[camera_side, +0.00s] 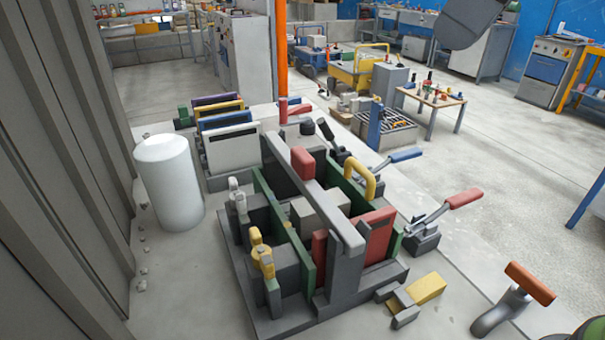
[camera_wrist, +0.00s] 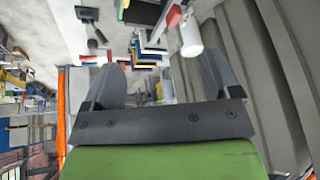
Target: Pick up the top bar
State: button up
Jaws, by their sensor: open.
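The top bar (camera_side: 328,205) is a long grey bar lying across the top of the panel mould (camera_side: 290,320) in the side view. Green side plates (camera_side: 305,262) and grey blocks stand under and beside the bar. In the wrist view a pale bar with a red part (camera_wrist: 173,15) shows small at the top edge and looks like the same bar, partly cut off. My gripper (camera_wrist: 163,75) shows in the wrist view with its two dark fingers wide apart and nothing between them. It is away from the bar; its fingers do not show in the side view.
A white cylinder (camera_side: 168,182) stands left of the mould, also in the wrist view (camera_wrist: 190,38). Upright panels (camera_side: 228,145) stand in a rack behind it. Toggle clamps with blue (camera_side: 405,155) and red (camera_side: 463,198) handles stick out on the right. A yellow block (camera_side: 426,288) lies in front.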

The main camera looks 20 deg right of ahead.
jog(key=w+a+f+n+g, duration=0.2)
jog(key=w+a+f+n, duration=0.3)
jog(key=w, duration=0.3)
jog(key=n+g+y, duration=0.1)
jog(key=n+g, duration=0.1)
jog(key=n, duration=0.5)
send_near(303, 153)
jog(key=x, duration=0.4)
jog(key=shift+a+f, duration=0.15)
jog(key=shift+f, duration=0.1)
jog(key=shift+x, duration=2.9)
jog(key=c, duration=1.3)
jog(key=shift+o, duration=0.2)
